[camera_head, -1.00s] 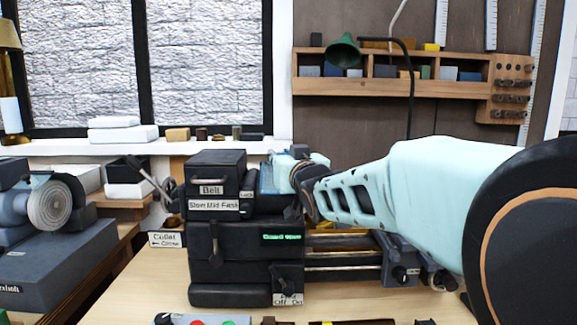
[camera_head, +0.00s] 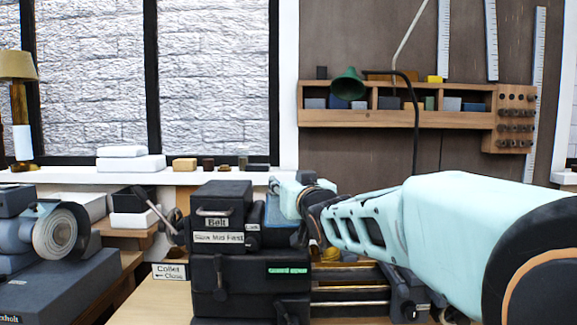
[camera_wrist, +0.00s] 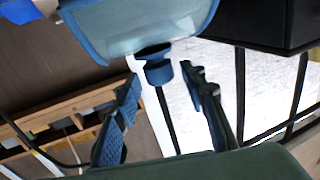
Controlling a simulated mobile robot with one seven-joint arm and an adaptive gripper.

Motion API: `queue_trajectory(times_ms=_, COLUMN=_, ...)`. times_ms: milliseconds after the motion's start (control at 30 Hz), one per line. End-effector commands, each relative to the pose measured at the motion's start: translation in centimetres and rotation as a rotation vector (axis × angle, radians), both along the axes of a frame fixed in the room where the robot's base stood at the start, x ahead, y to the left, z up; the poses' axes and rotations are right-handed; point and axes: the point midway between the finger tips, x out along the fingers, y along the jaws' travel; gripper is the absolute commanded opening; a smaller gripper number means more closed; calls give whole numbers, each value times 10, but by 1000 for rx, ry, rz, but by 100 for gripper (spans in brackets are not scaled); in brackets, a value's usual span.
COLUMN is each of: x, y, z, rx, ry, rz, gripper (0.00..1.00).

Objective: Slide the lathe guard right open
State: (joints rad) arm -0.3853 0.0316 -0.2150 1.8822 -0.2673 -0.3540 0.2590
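The lathe (camera_head: 235,270) is the black machine in the middle of the head view. Its guard (camera_head: 273,216) is a blue-edged, see-through cover right of the black headstock, partly hidden by my gripper. In the wrist view the guard (camera_wrist: 140,22) fills the top, with a blue knob (camera_wrist: 158,70) sticking out from its edge. My gripper (camera_wrist: 160,76) is open, one finger on each side of the knob. Gaps show between knob and fingers. In the head view my gripper's fingers are hidden behind its body, at the guard.
A grey machine with a round wheel (camera_head: 62,236) stands at the left. A lever with a dark knob (camera_head: 160,215) juts from the lathe's left. The lathe's rails (camera_head: 345,290) run right, under my arm. A green lamp (camera_head: 349,85) hangs before a wooden shelf (camera_head: 440,119).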

Motion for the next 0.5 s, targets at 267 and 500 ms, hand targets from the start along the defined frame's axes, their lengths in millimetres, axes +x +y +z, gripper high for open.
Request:
queue_trajectory(times_ms=267, x=0, y=-1, z=58, rx=-1, ry=-5, rz=-1, gripper=38)
queue_trajectory(times_ms=500, x=0, y=0, z=78, rx=0, ry=-2, rz=1, gripper=38)
